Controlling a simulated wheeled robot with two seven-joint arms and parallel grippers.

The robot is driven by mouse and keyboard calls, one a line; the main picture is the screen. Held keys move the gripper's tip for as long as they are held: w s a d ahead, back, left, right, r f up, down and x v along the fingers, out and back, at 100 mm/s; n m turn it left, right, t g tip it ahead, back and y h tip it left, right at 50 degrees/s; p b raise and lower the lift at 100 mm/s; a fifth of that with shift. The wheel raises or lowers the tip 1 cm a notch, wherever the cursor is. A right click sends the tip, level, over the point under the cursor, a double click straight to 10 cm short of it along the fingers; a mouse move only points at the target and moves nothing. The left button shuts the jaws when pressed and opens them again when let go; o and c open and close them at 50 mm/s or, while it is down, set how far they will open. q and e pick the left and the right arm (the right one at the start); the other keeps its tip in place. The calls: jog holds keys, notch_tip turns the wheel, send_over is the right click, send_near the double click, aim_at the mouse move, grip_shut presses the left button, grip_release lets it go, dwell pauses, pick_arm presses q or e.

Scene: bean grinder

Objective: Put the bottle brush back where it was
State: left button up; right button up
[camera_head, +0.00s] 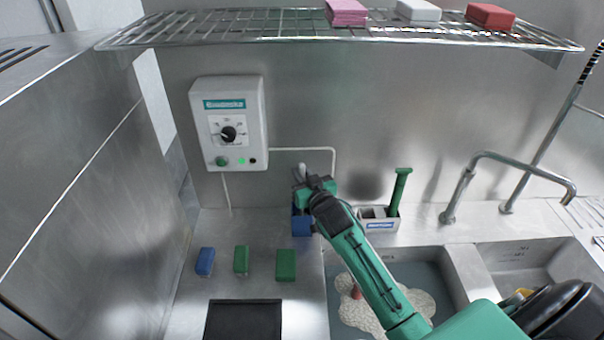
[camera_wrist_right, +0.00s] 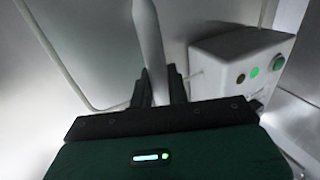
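My right gripper (camera_head: 303,188) is up against the back wall, above the left part of the counter. In the right wrist view its dark fingers (camera_wrist_right: 160,88) are closed around a pale, smooth rod (camera_wrist_right: 149,40), which looks like the bottle brush's handle. The rod's tip (camera_head: 299,169) also shows small in the head view. A blue block-shaped thing (camera_head: 302,225) is just below the gripper; I cannot tell whether it is a holder or touches the brush. The brush's lower end is hidden. My left gripper is not in view.
A grey-white caddy (camera_head: 380,226) with an upright green-handled tool (camera_head: 400,190) stands to the right. A control box (camera_head: 228,125) hangs on the wall. Blue (camera_head: 205,262) and green (camera_head: 286,265) sponges lie in front. A sink (camera_head: 430,275) holds foamy water. A wire shelf (camera_head: 230,28) is above.

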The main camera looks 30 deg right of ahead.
jog(key=o, duration=0.4)
jog(key=shift+o, duration=0.2)
jog(key=shift+r, duration=0.1)
jog(key=s+b, duration=0.3)
jog(key=s, duration=0.9)
jog(key=shift+a, duration=0.35)
